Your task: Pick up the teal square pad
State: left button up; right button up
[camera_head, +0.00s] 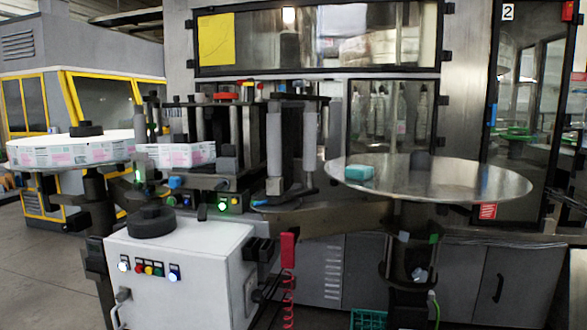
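The teal square pad (360,172) lies on the left part of a round metal disc (455,182) at the right of the head view. It is a small, soft-edged block, and nothing covers it. Neither of my grippers shows in this view.
A white control box (185,265) with lit buttons and a black round knob (151,221) stands front left. Label reels (75,150) sit at the left. A red handle (288,250) with a coiled cord hangs below.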

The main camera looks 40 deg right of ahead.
aim_at(361, 174)
jog(key=u, duration=0.05)
jog(key=i, duration=0.9)
jog(key=z, duration=0.3)
